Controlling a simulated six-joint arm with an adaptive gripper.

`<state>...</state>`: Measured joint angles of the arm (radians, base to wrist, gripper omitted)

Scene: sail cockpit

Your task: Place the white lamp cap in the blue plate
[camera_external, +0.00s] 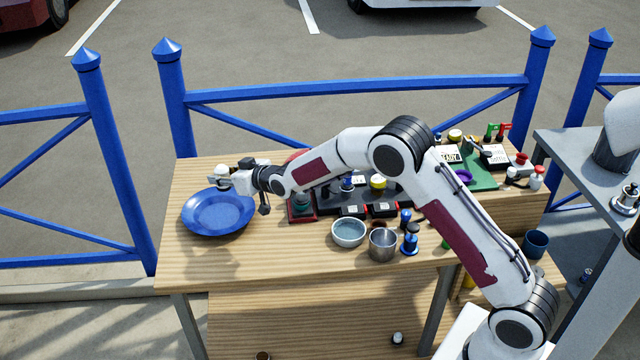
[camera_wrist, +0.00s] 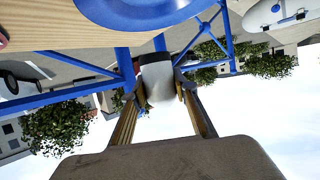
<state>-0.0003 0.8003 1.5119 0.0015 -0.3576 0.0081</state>
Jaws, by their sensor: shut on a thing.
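The blue plate (camera_external: 218,213) lies on the left end of the wooden table, and part of its rim shows at the top of the wrist view (camera_wrist: 140,14). My gripper (camera_external: 228,178) is above the far edge of the plate. It is shut on the white lamp cap (camera_external: 222,170), which sits between the two fingertips in the wrist view (camera_wrist: 158,82). The cap is held in the air, apart from the plate. The fingers hide part of its sides.
A pale blue bowl (camera_external: 348,233) and a metal cup (camera_external: 383,244) stand near the table's front edge. A dark tray of devices (camera_external: 352,208) and a green board (camera_external: 483,170) lie farther right. Blue railings (camera_external: 360,85) run behind the wooden table (camera_external: 185,262).

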